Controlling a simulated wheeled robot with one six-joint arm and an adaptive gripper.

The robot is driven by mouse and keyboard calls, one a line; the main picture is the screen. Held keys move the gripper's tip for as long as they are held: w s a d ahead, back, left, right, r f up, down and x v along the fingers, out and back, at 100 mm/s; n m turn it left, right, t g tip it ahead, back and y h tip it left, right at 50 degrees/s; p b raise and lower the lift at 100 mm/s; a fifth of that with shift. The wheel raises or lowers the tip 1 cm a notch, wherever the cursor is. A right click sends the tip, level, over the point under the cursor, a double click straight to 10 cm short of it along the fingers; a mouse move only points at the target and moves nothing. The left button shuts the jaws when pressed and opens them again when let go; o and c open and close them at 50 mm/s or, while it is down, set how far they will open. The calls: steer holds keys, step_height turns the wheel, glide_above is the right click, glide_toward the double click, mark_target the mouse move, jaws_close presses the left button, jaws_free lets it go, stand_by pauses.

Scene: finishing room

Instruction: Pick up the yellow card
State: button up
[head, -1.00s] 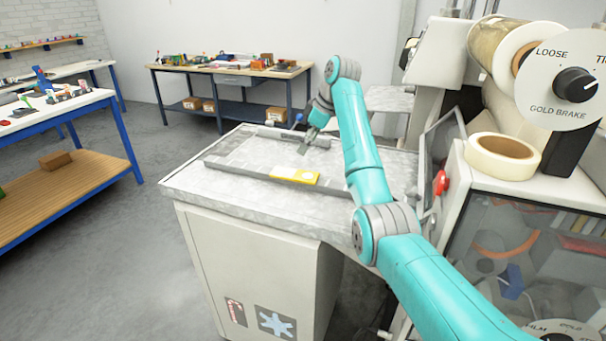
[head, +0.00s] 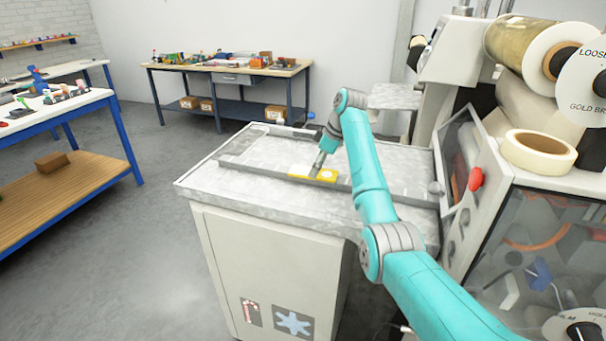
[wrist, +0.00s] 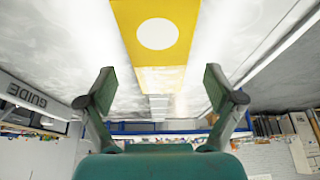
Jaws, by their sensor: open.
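The yellow card (head: 325,175) lies flat on the grey worktop (head: 240,192) of a white cabinet, near a long dark rail. In the wrist view the yellow card (wrist: 158,52) shows a white round spot and lies ahead, in line with the gap between the fingers. My gripper (head: 318,170) is close over the card in the head view. In the wrist view my gripper (wrist: 160,90) is open with its fingers wide apart and nothing between them. Whether the fingertips touch the card or worktop cannot be told.
A long dark rail (head: 270,171) runs across the worktop beside the card. A bar marked GUIDE (wrist: 27,95) lies to the left in the wrist view. A machine with a tape roll (head: 539,151) and a red knob (head: 476,179) stands at the right. The worktop's front left is clear.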

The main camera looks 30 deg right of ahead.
steer(key=shift+w+f, duration=0.1)
steer(key=shift+f, duration=0.25)
steer(key=shift+a, duration=0.1)
steer(key=c, duration=1)
steer(key=shift+r, duration=0.1)
